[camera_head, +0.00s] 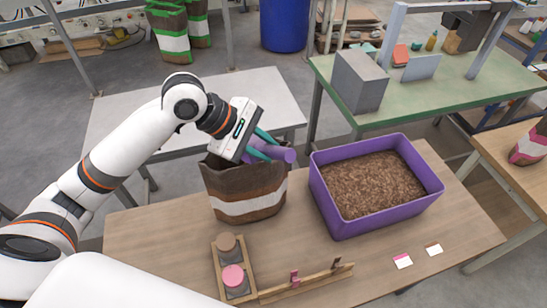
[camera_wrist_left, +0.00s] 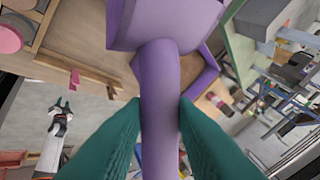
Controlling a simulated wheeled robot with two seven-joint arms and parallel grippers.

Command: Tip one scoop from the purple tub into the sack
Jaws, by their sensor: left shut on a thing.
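The purple tub (camera_head: 428,199) stands on the wooden table, filled with brown pellets (camera_head: 370,185). The brown sack (camera_head: 250,185) with a white band stands open to its left. My left gripper (camera_head: 268,146) is over the sack's mouth, its teal fingers shut on the handle of a purple scoop (camera_head: 283,155). The scoop's handle also shows between the fingers in the left wrist view (camera_wrist_left: 160,105), with its bowl beyond. The scoop's contents and the sack's inside are hidden.
A wooden holder (camera_head: 235,272) with a pink and a brown disc and a low wooden rail (camera_head: 306,282) with pegs lie in front of the sack. Two small cards (camera_head: 403,261) lie at the right front. A green bench (camera_head: 440,88) stands behind the tub.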

